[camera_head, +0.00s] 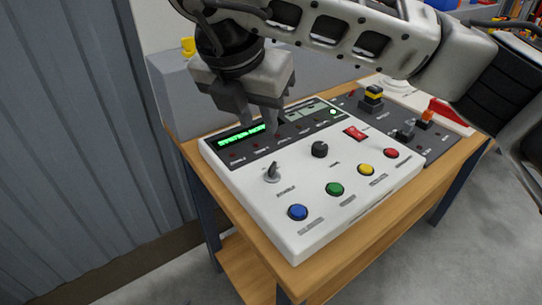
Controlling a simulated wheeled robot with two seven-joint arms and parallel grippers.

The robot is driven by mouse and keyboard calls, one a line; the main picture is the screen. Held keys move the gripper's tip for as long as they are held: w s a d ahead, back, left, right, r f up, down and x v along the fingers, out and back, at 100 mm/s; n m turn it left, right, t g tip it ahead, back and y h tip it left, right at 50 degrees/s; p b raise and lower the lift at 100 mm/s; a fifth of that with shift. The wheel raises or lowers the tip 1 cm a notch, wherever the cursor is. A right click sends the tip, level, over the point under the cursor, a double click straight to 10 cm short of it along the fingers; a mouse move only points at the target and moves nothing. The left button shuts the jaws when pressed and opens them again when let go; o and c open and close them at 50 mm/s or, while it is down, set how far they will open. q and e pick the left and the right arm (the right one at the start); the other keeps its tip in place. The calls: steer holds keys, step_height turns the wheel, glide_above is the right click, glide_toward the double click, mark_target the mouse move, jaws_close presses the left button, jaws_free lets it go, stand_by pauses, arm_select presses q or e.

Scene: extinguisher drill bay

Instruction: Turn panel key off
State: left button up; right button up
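The control panel (250,200) is a white box with a dark upper strip on a wooden table. Its metal key (272,172) stands in a switch at the left of the white face; the small label below it is hard to read. My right gripper (256,118) hangs above the panel's dark strip, beside the lit green display (241,136). It is up and behind the key, apart from it. Its fingers point down with a gap between them, and I see nothing held. My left gripper is not in view.
Near the key are a black knob (319,149), a red rocker switch (355,132) and blue (297,212), green (335,189), yellow (366,170) and red (391,153) buttons. A grey box (180,95) stands behind the panel, at left. A second dark panel (436,147) lies at right.

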mark_target(272, 165)
steer(key=p+x, duration=0.2)
steer(key=x, duration=1.1)
steer(key=shift+f, duration=0.4)
steer(key=shift+a, duration=0.1)
jaws_close()
